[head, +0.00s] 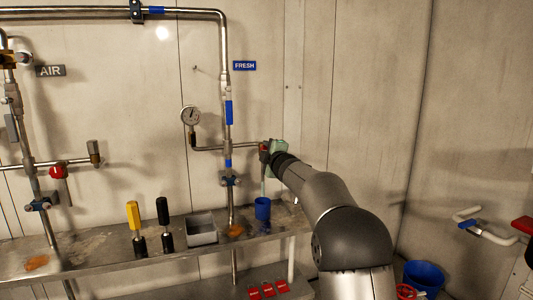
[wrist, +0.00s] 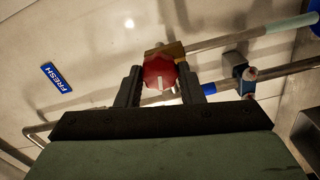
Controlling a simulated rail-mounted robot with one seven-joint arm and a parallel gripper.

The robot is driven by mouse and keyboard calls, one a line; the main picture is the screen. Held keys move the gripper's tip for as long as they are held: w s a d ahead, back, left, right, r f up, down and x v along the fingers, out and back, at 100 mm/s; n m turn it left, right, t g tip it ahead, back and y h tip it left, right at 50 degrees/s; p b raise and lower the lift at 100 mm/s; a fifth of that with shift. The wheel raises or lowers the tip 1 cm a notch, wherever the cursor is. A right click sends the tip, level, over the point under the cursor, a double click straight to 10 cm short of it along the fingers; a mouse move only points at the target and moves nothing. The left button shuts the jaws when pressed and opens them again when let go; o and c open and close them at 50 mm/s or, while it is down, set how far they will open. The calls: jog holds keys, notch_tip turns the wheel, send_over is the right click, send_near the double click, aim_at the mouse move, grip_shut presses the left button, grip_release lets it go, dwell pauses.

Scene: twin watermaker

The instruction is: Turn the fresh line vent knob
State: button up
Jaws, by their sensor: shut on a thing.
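The fresh line vent knob (wrist: 160,72) is red and faceted, on a brass valve body (wrist: 172,50) at the end of a pipe in the wrist view. My gripper (wrist: 160,86) has one dark finger on each side of the knob and is shut on it. In the head view my gripper (head: 268,150) is at the right end of the short branch pipe (head: 225,147) off the fresh line. There the gripper and wrist hide most of the knob. The blue FRESH label (head: 245,66) is on the wall above; it also shows in the wrist view (wrist: 56,77).
A pressure gauge (head: 190,115) stands left of the branch. The AIR line, with another red knob (head: 58,172), is at left.

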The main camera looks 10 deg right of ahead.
jog(key=o, duration=0.9)
jog(key=shift+o, duration=0.2)
jog(key=s+d+b, duration=0.2)
jog(key=s+d, duration=0.1)
jog(key=s, duration=1.4)
jog(key=shift+s+d, duration=0.1)
jog(key=shift+s, duration=0.05)
jog(key=s+a+f+m+g+h+p, duration=0.1)
jog(key=s+f+m+g+p, duration=0.2)
jog(key=s, duration=1)
jog(key=s+a+f+m+g+h+p, duration=0.1)
jog(key=s+f+m+g+p, duration=0.3)
jog(key=s+m+g+p, duration=0.4)
jog(key=s+a+f+m+g+h+p, duration=0.1)
jog(key=s+f+m+g+p, duration=0.3)
jog(key=s, duration=1.5)
jog(key=a+m+g+p, duration=0.1)
jog(key=m+g+p, duration=0.1)
jog(key=p, duration=0.1)
jog(key=shift+s+a+g, duration=0.2)
jog(key=shift+s+g, duration=0.1)
jog(key=shift+s, duration=0.1)
